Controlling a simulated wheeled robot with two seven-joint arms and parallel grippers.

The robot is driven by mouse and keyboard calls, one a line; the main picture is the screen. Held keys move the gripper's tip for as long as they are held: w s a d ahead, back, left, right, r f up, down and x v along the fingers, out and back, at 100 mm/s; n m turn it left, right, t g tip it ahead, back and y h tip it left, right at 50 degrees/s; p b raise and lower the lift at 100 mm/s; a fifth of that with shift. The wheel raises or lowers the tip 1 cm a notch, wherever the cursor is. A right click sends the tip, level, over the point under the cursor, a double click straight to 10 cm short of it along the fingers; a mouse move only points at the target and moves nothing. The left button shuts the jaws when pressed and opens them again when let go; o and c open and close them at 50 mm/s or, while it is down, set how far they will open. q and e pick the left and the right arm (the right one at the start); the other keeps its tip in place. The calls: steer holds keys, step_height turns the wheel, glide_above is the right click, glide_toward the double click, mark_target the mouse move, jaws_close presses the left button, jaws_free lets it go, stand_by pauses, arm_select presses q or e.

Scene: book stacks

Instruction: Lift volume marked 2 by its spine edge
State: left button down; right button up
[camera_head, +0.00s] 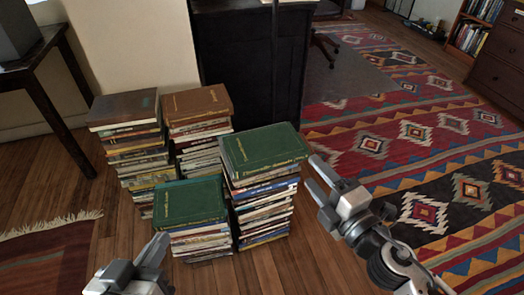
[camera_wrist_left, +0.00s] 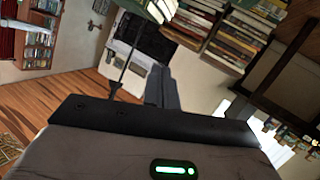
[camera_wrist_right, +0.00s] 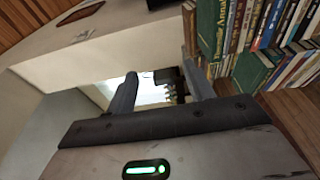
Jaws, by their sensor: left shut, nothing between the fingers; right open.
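Four stacks of books stand on the wooden floor in the head view. A green book (camera_head: 264,149) tops the tallest, front right stack. Another green book (camera_head: 190,201) tops the front left stack. Brown books top the two rear stacks (camera_head: 196,103) (camera_head: 123,108). I cannot read a 2 on any volume. My right gripper (camera_head: 312,172) is open and empty, just right of the tallest stack. In the right wrist view, green covers (camera_wrist_right: 208,30) show beyond its right finger. My left gripper (camera_head: 157,249) is shut and empty, in front and left of the front left stack.
A dark cabinet (camera_head: 247,70) stands behind the stacks, and a dark wooden table (camera_head: 45,90) is at the left. A patterned rug (camera_head: 440,160) covers the right. Bare floor (camera_head: 290,260) lies in front of the stacks.

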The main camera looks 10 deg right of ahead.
steer(key=b, duration=1.2)
glide_toward(274, 164)
steer(key=x, duration=0.3)
steer(key=p+x, duration=0.1)
steer(key=x, duration=0.4)
steer(key=shift+w+f, duration=0.25)
steer(key=shift+w, duration=0.05)
steer(key=shift+w+a, duration=0.15)
steer(key=shift+w, duration=0.3)
arm_select(q)
steer(key=d+f+h, duration=0.1)
steer(key=d+f, duration=0.1)
steer(key=d+f+n+h, duration=0.1)
steer(key=h, duration=0.1)
steer(key=shift+w+d+f+t, duration=0.2)
steer(key=shift+d+f+t, duration=0.2)
arm_select(e)
jaws_close()
arm_select(q)
steer(key=shift+f, duration=0.1)
arm_select(e)
steer(key=shift+r, duration=0.15)
